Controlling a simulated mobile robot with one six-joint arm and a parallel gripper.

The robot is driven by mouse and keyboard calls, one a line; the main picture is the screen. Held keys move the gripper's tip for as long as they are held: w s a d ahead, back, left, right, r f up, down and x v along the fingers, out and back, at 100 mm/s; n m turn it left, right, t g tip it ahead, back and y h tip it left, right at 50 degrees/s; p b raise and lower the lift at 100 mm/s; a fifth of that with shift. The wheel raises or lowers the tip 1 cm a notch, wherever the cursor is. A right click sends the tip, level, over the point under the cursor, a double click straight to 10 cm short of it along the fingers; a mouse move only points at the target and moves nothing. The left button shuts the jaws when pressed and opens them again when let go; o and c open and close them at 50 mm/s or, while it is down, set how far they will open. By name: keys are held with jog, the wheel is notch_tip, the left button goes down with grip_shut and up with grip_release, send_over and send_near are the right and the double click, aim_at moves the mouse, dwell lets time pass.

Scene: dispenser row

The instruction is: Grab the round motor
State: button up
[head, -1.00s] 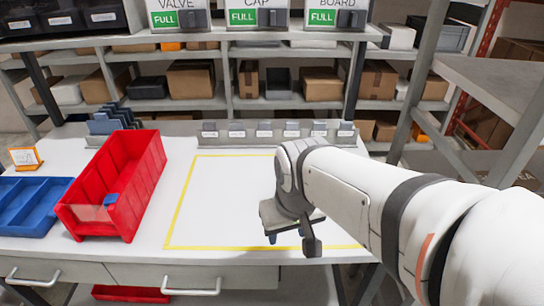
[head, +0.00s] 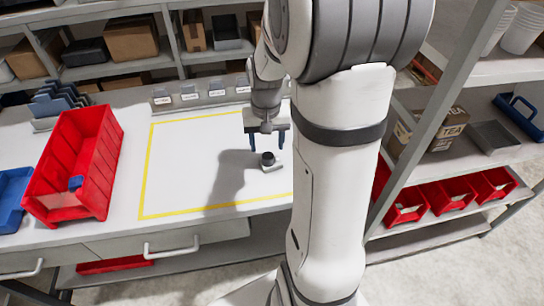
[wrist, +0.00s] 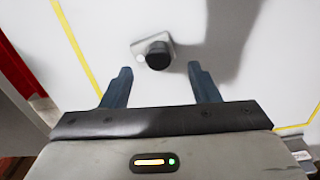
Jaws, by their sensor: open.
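The round motor (head: 268,160) is a small dark round body on a pale grey base. It sits on the white table inside the yellow outline, towards its right side. In the wrist view the motor (wrist: 157,55) is beyond the fingertips and roughly centred between them. My gripper (head: 266,145) points down at the table near the motor. Its two blue-grey fingers are apart with nothing between them, and in the wrist view the gripper (wrist: 160,78) is also open and empty.
A red bin (head: 82,160) and a blue tray (head: 12,198) stand on the table's left. Small labelled holders (head: 190,93) line the back edge. A grey shelf rack with red bins (head: 446,195) stands at the right. The outlined area left of the motor is clear.

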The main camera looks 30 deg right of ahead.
aim_at(268, 157)
notch_tip(268, 157, down, 5)
jog(key=shift+s+d+r+p, duration=0.15)
jog(key=shift+p, duration=0.15)
jog(key=c, duration=1.2)
